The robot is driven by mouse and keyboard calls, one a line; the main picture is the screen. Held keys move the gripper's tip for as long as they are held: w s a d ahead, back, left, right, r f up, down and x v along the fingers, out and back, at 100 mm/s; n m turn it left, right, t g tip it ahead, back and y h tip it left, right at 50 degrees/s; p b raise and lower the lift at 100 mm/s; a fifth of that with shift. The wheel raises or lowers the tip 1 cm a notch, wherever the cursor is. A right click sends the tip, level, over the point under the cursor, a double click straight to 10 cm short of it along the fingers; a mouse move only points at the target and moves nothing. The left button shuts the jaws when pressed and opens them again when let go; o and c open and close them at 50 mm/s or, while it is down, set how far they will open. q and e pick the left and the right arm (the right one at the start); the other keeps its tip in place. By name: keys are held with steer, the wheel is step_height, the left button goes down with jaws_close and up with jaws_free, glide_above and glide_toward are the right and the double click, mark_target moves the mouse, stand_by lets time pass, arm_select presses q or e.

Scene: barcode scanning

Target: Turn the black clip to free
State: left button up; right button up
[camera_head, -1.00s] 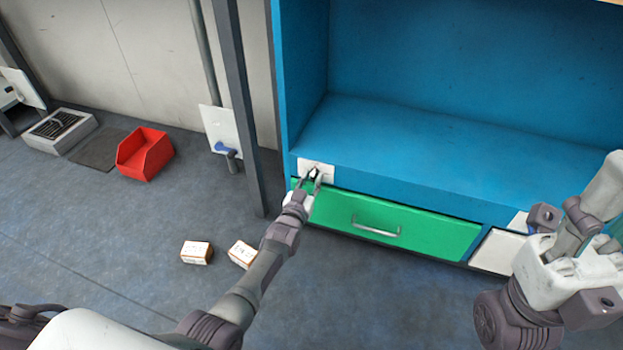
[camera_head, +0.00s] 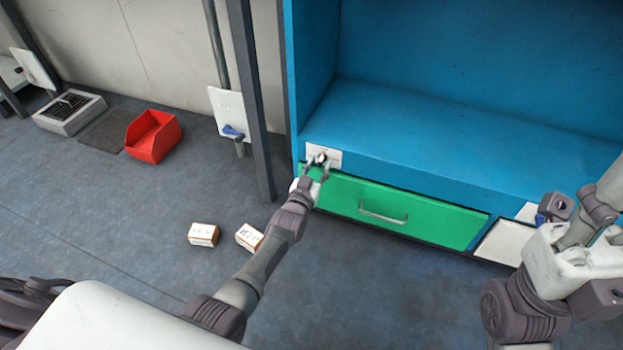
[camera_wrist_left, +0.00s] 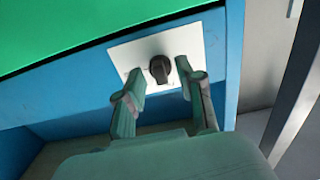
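The black clip (camera_wrist_left: 159,68) is a small dark knob on a white plate (camera_wrist_left: 125,55), which is fixed to the blue cabinet front beside the green drawer. In the head view the plate (camera_head: 334,153) sits above the drawer's left end, and the clip (camera_head: 320,157) is partly covered by the gripper. My left gripper (camera_wrist_left: 160,90) is open, its fingers on either side of the clip in the wrist view. A gap shows between the fingers and the clip; contact is not visible. My right gripper (camera_head: 590,255) hangs at the right edge, its fingers not clearly seen.
The green drawer (camera_head: 440,220) with a metal handle (camera_head: 383,216) is below the blue shelf (camera_head: 430,125). Two small boxes (camera_head: 203,235) (camera_head: 249,237) lie on the floor left of my arm. A red bin (camera_head: 153,137) and a grey post (camera_head: 250,100) stand further left.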

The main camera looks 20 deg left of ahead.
arm_select(q)
steer(key=s, duration=1.1)
steer(key=shift+s+a, duration=0.2)
steer(key=shift+a, duration=0.05)
